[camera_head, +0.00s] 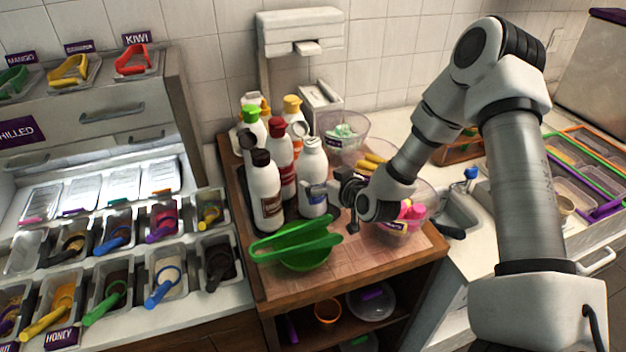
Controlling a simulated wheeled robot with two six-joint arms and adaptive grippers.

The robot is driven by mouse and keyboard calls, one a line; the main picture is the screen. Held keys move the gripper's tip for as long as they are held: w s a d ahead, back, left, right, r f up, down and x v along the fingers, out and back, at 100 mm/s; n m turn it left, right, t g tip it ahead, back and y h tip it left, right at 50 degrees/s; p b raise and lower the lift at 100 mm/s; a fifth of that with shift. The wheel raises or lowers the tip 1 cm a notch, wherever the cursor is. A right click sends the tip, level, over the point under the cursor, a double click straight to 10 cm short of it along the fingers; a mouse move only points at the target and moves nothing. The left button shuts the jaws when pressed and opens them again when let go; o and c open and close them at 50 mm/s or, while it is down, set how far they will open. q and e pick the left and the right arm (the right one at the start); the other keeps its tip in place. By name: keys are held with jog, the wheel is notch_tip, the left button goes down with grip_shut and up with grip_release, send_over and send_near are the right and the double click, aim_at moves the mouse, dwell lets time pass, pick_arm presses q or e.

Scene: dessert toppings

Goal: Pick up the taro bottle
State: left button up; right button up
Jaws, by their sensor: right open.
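Several white squeeze bottles stand upright in a group on the wooden cart top. The front right bottle (313,167) has a grey-white cap and a bluish-purple label; it may be the taro bottle, but I cannot read its label. My right gripper (334,192) reaches in from the right, open, with its fingers at this bottle's right side. I cannot tell whether they touch it or reach around it. A bottle with a dark brown cap (264,192) stands close on the left, and one with a dark red label (281,150) stands behind. My left gripper is not in view.
A clear bowl with pink and yellow items (408,222) sits under my right arm, and another clear bowl (342,128) stands behind. Topping bins (165,268) fill the left counter.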

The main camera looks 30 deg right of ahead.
jog(key=shift+w+a+p, duration=0.45)
jog(key=shift+a+p, duration=0.1)
jog(key=w+f, duration=0.1)
jog(key=w, duration=0.1)
jog(key=w+d+f, duration=0.1)
jog(key=w+f, duration=0.1)
jog(key=shift+w+d+p, duration=0.1)
jog(key=shift+p, duration=0.25)
jog(key=shift+r, duration=0.25)
jog(key=shift+s+a+r, duration=0.15)
jog(key=shift+s+a, duration=0.1)
jog(key=shift+s, duration=0.1)
jog(key=c, duration=0.5)
jog(key=shift+s, duration=0.1)
jog(key=c, duration=0.6)
jog(key=shift+o, duration=0.2)
jog(key=shift+w+d, duration=0.1)
jog(key=shift+w, duration=0.1)
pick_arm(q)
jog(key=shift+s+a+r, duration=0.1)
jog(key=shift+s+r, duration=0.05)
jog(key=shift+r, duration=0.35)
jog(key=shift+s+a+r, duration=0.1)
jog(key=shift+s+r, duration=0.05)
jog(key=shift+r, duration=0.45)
pick_arm(e)
jog(key=shift+r, duration=0.1)
